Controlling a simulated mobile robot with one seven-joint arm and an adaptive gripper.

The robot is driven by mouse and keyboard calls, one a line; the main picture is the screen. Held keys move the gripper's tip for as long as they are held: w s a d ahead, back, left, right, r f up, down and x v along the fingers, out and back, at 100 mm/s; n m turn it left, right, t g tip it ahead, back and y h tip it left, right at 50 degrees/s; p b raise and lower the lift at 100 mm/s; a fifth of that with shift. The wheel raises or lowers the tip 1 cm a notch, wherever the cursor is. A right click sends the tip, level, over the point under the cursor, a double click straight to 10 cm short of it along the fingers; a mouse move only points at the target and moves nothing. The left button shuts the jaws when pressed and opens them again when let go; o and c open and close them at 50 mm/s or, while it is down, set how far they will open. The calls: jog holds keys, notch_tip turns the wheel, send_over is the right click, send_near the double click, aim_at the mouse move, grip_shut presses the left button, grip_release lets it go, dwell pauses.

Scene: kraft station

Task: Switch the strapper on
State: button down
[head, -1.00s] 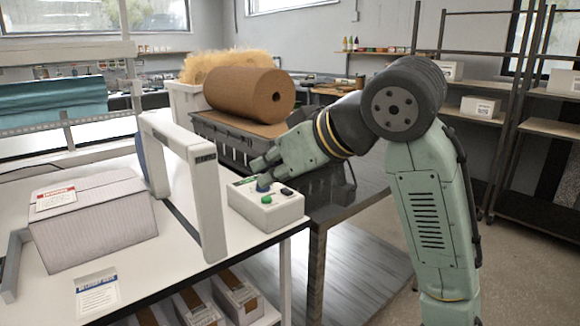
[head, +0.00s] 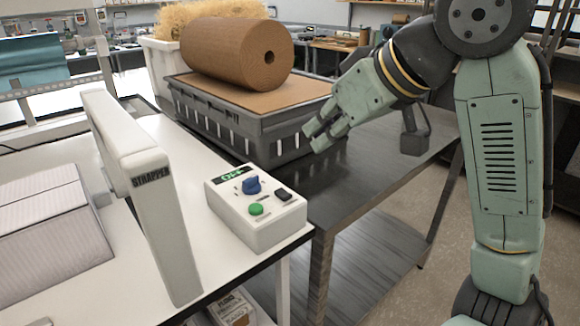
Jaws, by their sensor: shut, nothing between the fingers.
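The strapper (head: 160,215) is a white arch on the white table, with its name on a dark label. Its control box (head: 258,228) stands to its right. The box has a blue knob (head: 251,185), a green button (head: 256,209), a black switch (head: 284,195) and a small display (head: 233,176) that appears to read OFF in green. My gripper (head: 311,136) is shut and empty. It hangs behind and to the right of the box, above the dark table, apart from the box and knob.
A dark grey crate (head: 225,128) with a brown paper roll (head: 236,52) stands behind my gripper on a dark metal table (head: 385,160). A large carton (head: 45,235) lies left of the strapper. Bare white tabletop lies around the control box.

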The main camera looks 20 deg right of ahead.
jog(key=shift+s, duration=0.15)
jog(key=p, duration=0.2)
send_over(290, 195)
notch_tip(290, 195, down, 7)
jog(key=shift+r, duration=0.15)
notch_tip(290, 195, down, 3)
jog(key=shift+r+p, duration=0.2)
jog(key=shift+p, duration=0.3)
jog(key=shift+f, duration=0.9)
